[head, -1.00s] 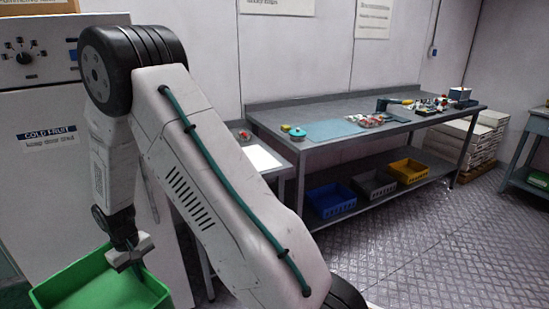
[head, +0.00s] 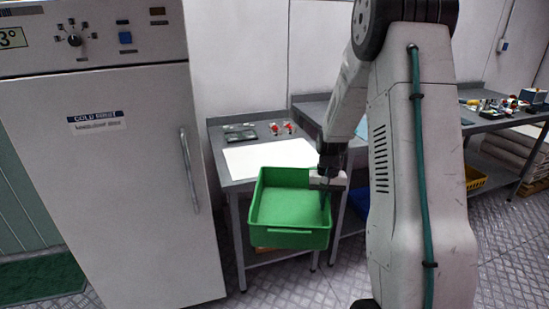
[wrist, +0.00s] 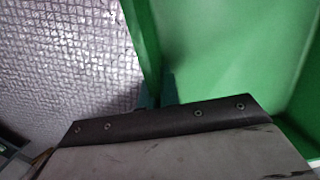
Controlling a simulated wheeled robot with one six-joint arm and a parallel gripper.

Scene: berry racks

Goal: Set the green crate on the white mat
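The green crate (head: 290,239) hangs from my gripper (head: 325,196), in front of a small grey side table. It is empty and roughly level. My gripper is shut on the crate's right wall; the wrist view also shows the crate wall (wrist: 142,40) running between the fingers (wrist: 155,92). The white mat (head: 245,163) lies on the side table, behind the crate in the head view. The crate hides part of the mat's front edge.
On the side table (head: 216,138), a dark tray (head: 240,133) and small red-and-white items (head: 283,128) stand behind the mat. A tall white fridge (head: 150,200) is close on the left. A longer workbench (head: 490,125) holds objects at the right.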

